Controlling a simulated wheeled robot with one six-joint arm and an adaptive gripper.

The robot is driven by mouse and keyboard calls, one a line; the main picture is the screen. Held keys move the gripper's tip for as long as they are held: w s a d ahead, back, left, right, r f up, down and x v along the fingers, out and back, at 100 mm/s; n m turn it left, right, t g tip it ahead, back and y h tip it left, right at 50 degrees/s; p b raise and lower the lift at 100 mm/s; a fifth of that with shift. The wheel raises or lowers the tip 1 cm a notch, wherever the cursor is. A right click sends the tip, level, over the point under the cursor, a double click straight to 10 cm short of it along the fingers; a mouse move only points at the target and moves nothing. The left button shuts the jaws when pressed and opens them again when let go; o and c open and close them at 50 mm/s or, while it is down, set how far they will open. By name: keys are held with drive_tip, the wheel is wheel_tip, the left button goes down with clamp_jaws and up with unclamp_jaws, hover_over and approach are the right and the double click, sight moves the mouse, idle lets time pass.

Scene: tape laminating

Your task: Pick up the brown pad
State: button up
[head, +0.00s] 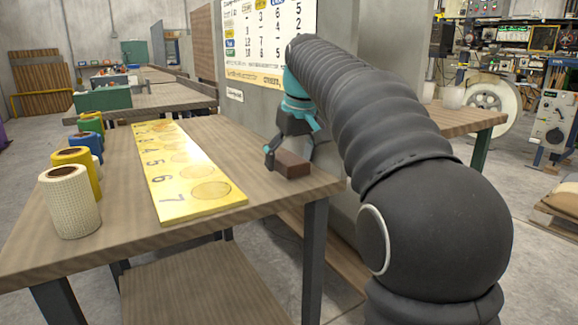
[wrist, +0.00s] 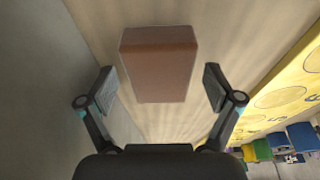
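The brown pad (head: 291,164) is a small block on the wooden table, near its right edge in the head view. In the wrist view the brown pad (wrist: 160,63) lies ahead of and between the fingers. My gripper (head: 289,152) is over the pad in the head view. In the wrist view my gripper (wrist: 158,90) is open, with a visible gap between each finger and the pad's sides. The fingertips overlap the pad's near end in that picture; whether they are at its height I cannot tell.
The wooden table (head: 115,238) also bears a yellow numbered board (head: 181,170) left of the pad. Several tape rolls stand along the far left, including a cream roll (head: 70,202). A grey wall with a printed chart (head: 268,38) rises close behind my gripper.

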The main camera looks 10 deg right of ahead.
sight(287, 157)
drive_tip(key=c, duration=1)
drive_tip(key=shift+r, duration=0.15)
wheel_tip(287, 157, up, 4)
drive_tip(key=shift+f+p, duration=0.2)
drive_tip(key=shift+p, duration=0.6)
drive_tip(key=s+a+r, duration=0.1)
drive_tip(key=s+r, duration=0.1)
drive_tip(key=s, duration=0.1)
drive_tip(key=s+a+r, duration=0.2)
drive_tip(key=s, duration=0.2)
drive_tip(key=s+a+r, duration=0.2)
drive_tip(key=s+r, duration=0.1)
drive_tip(key=shift+s+r+p, duration=0.1)
drive_tip(key=shift+s+p, duration=0.15)
drive_tip(key=shift+p, duration=0.1)
drive_tip(key=o, duration=0.4)
drive_tip(key=c, duration=0.3)
drive_tip(key=shift+s, duration=0.1)
